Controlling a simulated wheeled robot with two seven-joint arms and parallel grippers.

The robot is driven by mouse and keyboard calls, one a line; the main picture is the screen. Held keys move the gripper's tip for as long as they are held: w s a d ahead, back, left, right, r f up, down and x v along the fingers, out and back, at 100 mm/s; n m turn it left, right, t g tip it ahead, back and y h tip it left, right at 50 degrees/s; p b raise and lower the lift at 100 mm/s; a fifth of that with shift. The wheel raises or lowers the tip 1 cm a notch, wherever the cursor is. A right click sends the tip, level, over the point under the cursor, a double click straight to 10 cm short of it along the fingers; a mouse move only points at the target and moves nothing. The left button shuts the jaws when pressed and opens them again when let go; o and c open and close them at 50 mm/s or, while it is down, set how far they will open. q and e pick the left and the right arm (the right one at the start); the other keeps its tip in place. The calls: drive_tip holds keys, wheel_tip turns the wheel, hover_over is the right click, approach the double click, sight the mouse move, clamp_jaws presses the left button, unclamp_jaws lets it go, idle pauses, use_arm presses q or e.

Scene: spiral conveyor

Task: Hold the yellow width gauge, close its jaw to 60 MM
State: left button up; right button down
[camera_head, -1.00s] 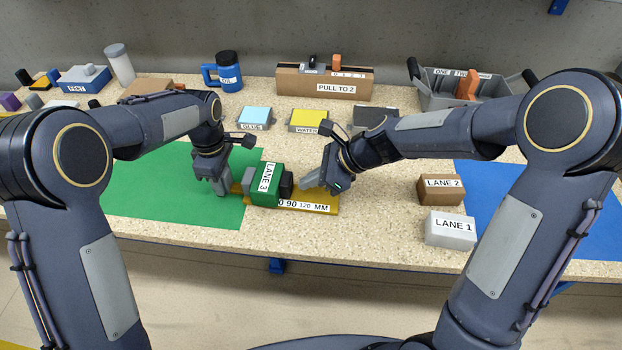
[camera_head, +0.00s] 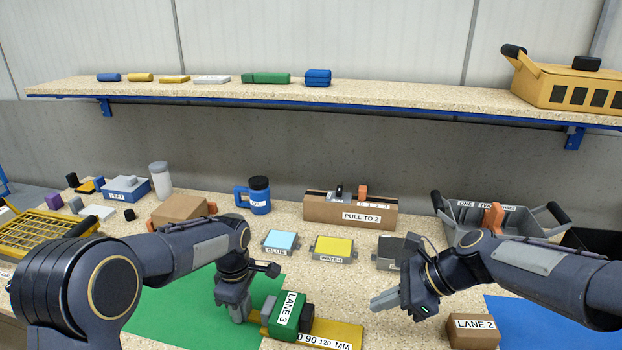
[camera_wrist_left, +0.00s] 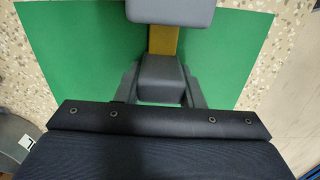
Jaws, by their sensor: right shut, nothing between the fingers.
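The yellow width gauge (camera_head: 340,331) lies at the front of the bench, partly on the green mat. Its scale shows "90 120 MM"; the lower numbers are covered. A green block labelled LANE 3 (camera_head: 284,312) sits on it between a grey jaw (camera_head: 268,308) and a black piece (camera_head: 306,318). My left gripper (camera_head: 238,308) is at the gauge's left end. In the left wrist view its fingers flank a grey grip block (camera_wrist_left: 161,78) on the yellow bar, with no clear gap. My right gripper (camera_head: 384,300) is shut and empty, right of the gauge and apart from it.
A brown LANE 2 block (camera_head: 473,331) stands right of my right gripper. Behind are the GLUE pad (camera_head: 281,242), WATER pad (camera_head: 332,248), PULL TO 2 box (camera_head: 349,211) and a grey tote (camera_head: 487,218). A shelf (camera_head: 400,100) runs above.

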use_arm(q)
drive_tip(key=o, duration=0.5)
drive_tip(key=shift+f, duration=0.2)
drive_tip(key=shift+c, duration=0.2)
drive_tip(key=shift+o, duration=0.3)
drive_tip(key=shift+r, duration=0.1)
wheel_tip(320, 180, up, 12)
drive_tip(key=shift+r, duration=0.1)
